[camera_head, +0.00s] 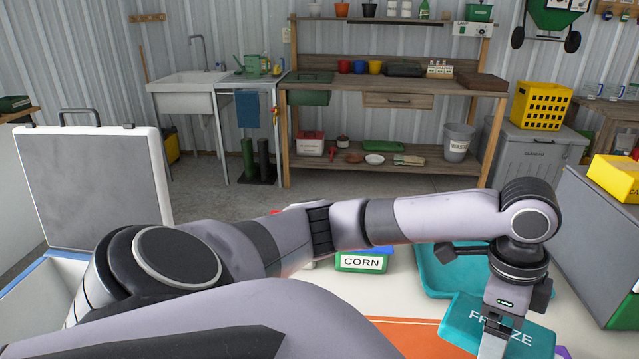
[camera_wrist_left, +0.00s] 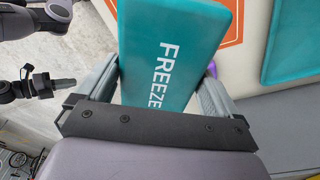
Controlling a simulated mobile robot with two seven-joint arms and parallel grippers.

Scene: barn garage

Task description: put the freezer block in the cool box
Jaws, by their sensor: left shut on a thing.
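The freezer block (camera_head: 458,322) is a flat teal slab lettered FREEZE, at the lower right of the head view. My left gripper (camera_head: 495,345) is shut on it; its fingers sit on both sides of the block (camera_wrist_left: 165,50) in the left wrist view. The block's front end is cut off by the head view's edge. The cool box (camera_head: 35,290) is at the far left, its grey-lined lid (camera_head: 95,190) standing open. My left arm hides part of the box, and the block is well to its right.
A teal tray (camera_head: 435,278) lies behind the block on the pale table. A green CORN pack (camera_head: 362,262) stands left of the tray, partly behind my arm. An orange-patterned mat (camera_head: 415,338) lies in front.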

